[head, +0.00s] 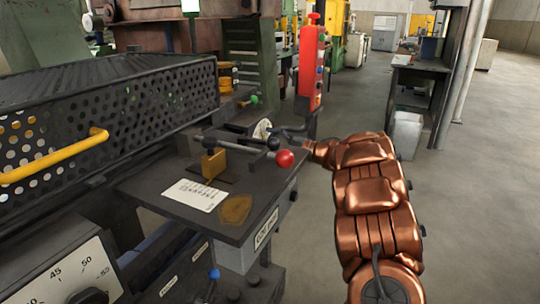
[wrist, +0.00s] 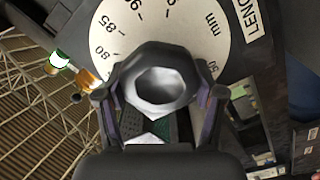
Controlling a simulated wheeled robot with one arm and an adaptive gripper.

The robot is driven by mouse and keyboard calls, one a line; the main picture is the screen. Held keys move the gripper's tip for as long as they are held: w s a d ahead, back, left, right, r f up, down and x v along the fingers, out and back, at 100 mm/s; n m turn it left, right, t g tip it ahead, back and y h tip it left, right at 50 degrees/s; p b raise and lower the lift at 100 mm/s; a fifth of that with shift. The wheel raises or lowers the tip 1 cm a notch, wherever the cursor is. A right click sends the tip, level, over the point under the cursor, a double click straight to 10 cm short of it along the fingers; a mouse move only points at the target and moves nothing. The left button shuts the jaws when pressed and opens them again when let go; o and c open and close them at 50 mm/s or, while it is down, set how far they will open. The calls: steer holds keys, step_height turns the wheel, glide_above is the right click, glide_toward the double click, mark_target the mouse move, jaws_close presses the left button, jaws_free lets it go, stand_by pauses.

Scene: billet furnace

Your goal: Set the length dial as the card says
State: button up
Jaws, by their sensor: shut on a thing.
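The length dial shows in the wrist view as a white face (wrist: 186,30) with black numbers, "mm" and a partly visible label beginning "LEN". Readable numbers include 80 and 85. Its dark faceted knob (wrist: 160,85) sits between the fingers of my gripper (wrist: 160,100), which is shut on it. The knob and fingers cover part of the face, and I cannot tell the setting. In the head view the dial (head: 262,129) is small and edge-on, with my gripper (head: 285,133) at its right. The white card (head: 195,194) lies on the dark bench; its print is too small to read.
A red-knobbed lever (head: 284,158) and a yellow block (head: 214,164) stand on the bench (head: 150,185) near the dial. A red control pendant (head: 311,68) rises behind. A perforated guard (head: 130,105) fills the left. Another dial (head: 80,270) is at lower left. The floor right is open.

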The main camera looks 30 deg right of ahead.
steer(key=n+b, duration=0.2)
steer(key=f+n+b, duration=0.1)
steer(key=b, duration=0.2)
steer(key=shift+n, duration=0.4)
steer(key=n+b, duration=0.5)
steer(key=b, duration=0.2)
steer(key=shift+f, duration=0.2)
steer(key=n+b, duration=0.5)
steer(key=b, duration=0.2)
steer(key=shift+f, duration=0.1)
steer(key=shift+n+b, duration=0.9)
steer(key=shift+n, duration=0.1)
steer(key=shift+r, duration=0.25)
steer(key=o, duration=1.2)
steer(key=shift+c, duration=0.2)
